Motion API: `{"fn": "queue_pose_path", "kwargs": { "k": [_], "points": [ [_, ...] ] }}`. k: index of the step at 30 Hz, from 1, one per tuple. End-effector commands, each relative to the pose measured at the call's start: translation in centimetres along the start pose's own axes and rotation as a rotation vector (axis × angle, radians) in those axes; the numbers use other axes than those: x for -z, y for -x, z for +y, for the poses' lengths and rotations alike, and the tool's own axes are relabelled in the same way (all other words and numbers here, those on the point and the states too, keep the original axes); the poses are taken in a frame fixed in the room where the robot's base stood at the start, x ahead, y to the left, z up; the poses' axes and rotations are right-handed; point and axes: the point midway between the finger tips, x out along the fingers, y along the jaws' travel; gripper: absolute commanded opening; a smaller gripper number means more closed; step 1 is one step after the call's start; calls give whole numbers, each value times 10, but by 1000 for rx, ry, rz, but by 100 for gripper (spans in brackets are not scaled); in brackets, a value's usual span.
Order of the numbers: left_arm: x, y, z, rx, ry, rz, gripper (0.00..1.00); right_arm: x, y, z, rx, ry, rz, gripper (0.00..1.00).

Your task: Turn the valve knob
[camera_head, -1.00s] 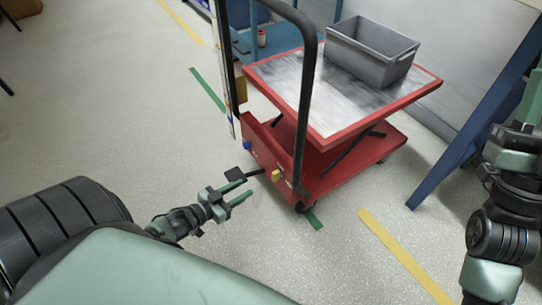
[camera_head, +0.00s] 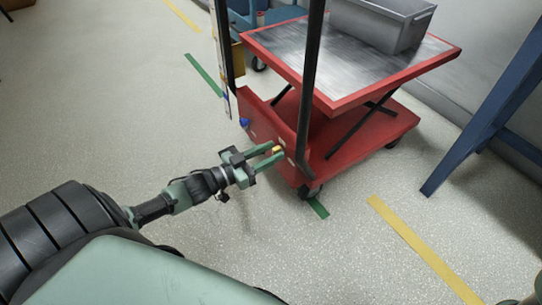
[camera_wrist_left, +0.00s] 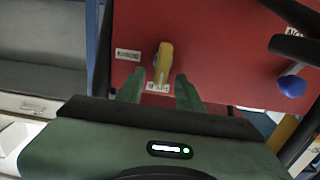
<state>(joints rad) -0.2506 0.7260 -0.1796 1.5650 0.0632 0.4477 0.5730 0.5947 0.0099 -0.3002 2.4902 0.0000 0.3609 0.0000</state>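A yellow knob (camera_head: 278,149) sits on the red end panel of a lift cart (camera_head: 262,118). In the left wrist view the yellow knob (camera_wrist_left: 164,60) is an elongated handle, slightly tilted, between small white labels. My left gripper (camera_head: 270,157) is open at the panel, its green fingers pointing at the yellow knob. In the left wrist view the fingertips (camera_wrist_left: 158,82) lie to either side of the knob's lower end. I cannot tell whether they touch it. A blue knob (camera_wrist_left: 291,86) is on the same panel, also visible in the head view (camera_head: 243,122). My right gripper is not in view.
The cart's black push handle (camera_head: 311,80) rises close to my left gripper. A grey bin (camera_head: 383,22) stands on the cart's metal top. A blue post (camera_head: 485,120) stands at the right. The floor at the left is clear.

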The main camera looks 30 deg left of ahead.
Motion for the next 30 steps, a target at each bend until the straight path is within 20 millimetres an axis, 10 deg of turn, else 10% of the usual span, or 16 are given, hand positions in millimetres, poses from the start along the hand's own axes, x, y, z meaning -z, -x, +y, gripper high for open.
{"fn": "queue_pose_path", "kwargs": {
  "k": [9,14,30],
  "points": [
    [0,-5,0,1,0,-1,36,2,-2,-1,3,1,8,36],
    [0,-5,0,1,0,-1,0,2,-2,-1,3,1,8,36],
    [2,-5,2,2,-105,-1,0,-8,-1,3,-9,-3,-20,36]
  ]
}}
